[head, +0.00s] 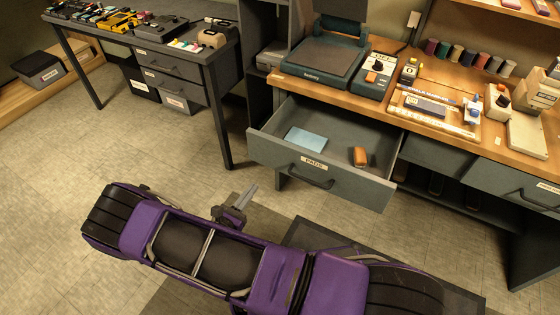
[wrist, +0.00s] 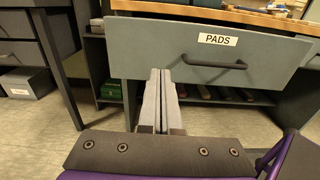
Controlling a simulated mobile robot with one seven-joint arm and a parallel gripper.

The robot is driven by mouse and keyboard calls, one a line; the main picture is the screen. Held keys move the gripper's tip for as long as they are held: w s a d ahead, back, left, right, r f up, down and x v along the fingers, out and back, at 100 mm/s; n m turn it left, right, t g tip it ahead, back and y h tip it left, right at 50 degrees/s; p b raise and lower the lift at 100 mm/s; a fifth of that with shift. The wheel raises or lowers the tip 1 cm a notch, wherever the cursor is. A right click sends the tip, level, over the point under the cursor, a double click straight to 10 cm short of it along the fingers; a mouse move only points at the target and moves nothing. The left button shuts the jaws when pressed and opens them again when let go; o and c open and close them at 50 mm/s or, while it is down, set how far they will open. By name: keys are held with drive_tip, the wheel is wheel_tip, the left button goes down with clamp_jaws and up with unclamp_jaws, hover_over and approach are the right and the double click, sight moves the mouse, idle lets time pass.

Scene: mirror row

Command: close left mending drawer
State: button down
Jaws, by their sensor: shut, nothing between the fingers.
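The open drawer (head: 314,172) is grey with a dark bar handle and a small white label. It is pulled far out under the left part of the wooden bench. Inside lie a pale blue flat pad (head: 305,139) and an orange-brown block (head: 360,156). In the wrist view the drawer front (wrist: 165,42) fills the upper part, and its label reads PADS. My gripper (head: 250,190) is shut and empty, in front of and below the drawer front, toward its left side. In the wrist view the closed fingers (wrist: 160,76) point at the lower left of the front; contact cannot be told.
A closed drawer (head: 436,157) sits to the right under the same bench, with another labelled drawer (head: 520,188) beyond it. A dark desk (head: 180,65) with a leg (head: 218,120) stands at left. Open floor (head: 60,190) lies at left.

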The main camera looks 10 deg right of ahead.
approach(279, 156)
drive_tip(key=x, duration=0.7)
drive_tip(key=shift+s, duration=0.1)
idle(0.4)
